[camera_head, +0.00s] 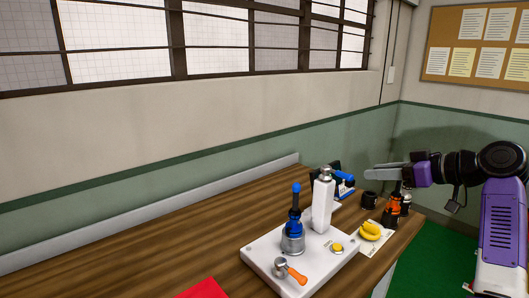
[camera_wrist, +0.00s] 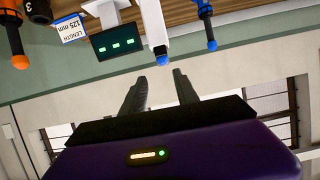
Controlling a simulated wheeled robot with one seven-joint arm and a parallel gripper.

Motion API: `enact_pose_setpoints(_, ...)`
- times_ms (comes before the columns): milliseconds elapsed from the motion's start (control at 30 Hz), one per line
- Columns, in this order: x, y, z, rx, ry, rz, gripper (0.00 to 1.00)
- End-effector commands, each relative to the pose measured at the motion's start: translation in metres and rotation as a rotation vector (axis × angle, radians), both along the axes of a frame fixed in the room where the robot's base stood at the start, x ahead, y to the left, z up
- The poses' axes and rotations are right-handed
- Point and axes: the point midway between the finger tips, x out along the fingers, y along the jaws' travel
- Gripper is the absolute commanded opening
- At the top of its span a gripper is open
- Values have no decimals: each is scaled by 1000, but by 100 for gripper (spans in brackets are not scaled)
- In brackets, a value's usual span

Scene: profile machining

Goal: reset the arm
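My arm reaches in from the right in the head view, purple and black. My gripper (camera_head: 372,172) is held above the bench's far right part, its grey fingers pointing left. In the wrist view its two dark fingers (camera_wrist: 159,76) stand apart with nothing between them. The wrist picture is upside down, with the bench items along its top edge.
A white machine (camera_head: 322,203) with a blue-handled part (camera_head: 292,225), an orange-handled tool (camera_head: 291,271) and a yellow button stands on the wooden bench (camera_head: 130,248). A display (camera_wrist: 118,41) shows too.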

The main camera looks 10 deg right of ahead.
Motion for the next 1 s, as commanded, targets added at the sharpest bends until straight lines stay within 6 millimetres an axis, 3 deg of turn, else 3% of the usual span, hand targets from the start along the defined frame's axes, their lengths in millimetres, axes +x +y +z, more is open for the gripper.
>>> enact_pose_setpoints(100, 11, -13, 13, 39, -34, -82, 36)
enact_pose_setpoints(233, 23, -36, 44, 69, -128, -223, 36)
enact_pose_setpoints(367, 24, -57, 43, 105, -201, -368, 36)
enact_pose_setpoints(533, 14, -69, 15, 145, -270, -518, 36)
enact_pose_setpoints(667, -3, -70, -19, 169, -315, -617, 36)
enact_pose_setpoints(867, -48, -53, -78, 185, -381, -734, 36)
enact_pose_setpoints(1000, -87, -34, -114, 189, -419, -783, 36)
